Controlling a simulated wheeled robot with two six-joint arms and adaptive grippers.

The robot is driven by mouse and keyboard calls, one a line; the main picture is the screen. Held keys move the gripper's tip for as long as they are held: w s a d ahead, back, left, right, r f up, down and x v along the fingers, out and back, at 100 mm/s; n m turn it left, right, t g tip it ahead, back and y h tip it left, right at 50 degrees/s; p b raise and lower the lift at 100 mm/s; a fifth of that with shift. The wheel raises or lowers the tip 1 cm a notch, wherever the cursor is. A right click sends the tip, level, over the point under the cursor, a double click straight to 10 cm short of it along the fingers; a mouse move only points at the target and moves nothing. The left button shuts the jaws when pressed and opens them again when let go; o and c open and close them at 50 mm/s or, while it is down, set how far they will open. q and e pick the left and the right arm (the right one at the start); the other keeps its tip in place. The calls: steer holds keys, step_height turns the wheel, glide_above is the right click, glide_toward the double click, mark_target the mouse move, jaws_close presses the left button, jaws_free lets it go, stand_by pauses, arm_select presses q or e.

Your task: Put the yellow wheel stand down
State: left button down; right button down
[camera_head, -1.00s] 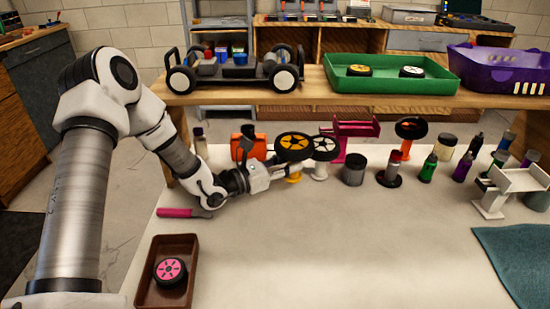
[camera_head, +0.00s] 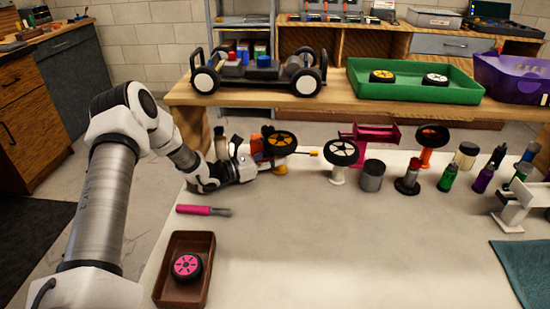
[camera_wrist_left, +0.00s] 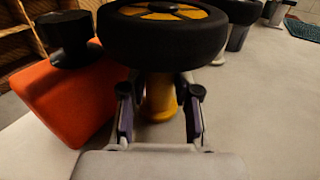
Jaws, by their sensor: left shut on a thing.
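The yellow wheel stand (camera_head: 280,166) carries a black wheel with a yellow hub (camera_head: 280,142) near the back of the white table. My left gripper (camera_head: 258,166) is shut on the stand's post, below the wheel. In the left wrist view, the fingers (camera_wrist_left: 160,108) flank the yellow post (camera_wrist_left: 160,90), with the wheel (camera_wrist_left: 163,32) above them. The stand is upright. Its foot is close to the tabletop, but I cannot tell whether it touches. My right gripper is not in view.
An orange box-like thing (camera_wrist_left: 65,95) with a black top is close on the left. The white wheel stand (camera_head: 339,174) is to the right, with a gap. A pink-handled tool (camera_head: 195,210) and brown tray (camera_head: 208,270) lie in front. The table's middle is clear.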

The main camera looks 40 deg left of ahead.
arm_select(q)
steer(key=shift+f, duration=0.15)
steer(key=c, duration=0.8)
jaws_free()
steer(key=shift+c, duration=0.2)
steer(key=shift+r+p, duration=0.35)
steer(key=p+v, duration=0.2)
steer(key=v, duration=0.9)
steer(key=shift+a, duration=0.1)
steer(key=shift+s+a+f, duration=0.15)
steer(key=shift+s+f, duration=0.1)
steer(key=shift+s, duration=0.15)
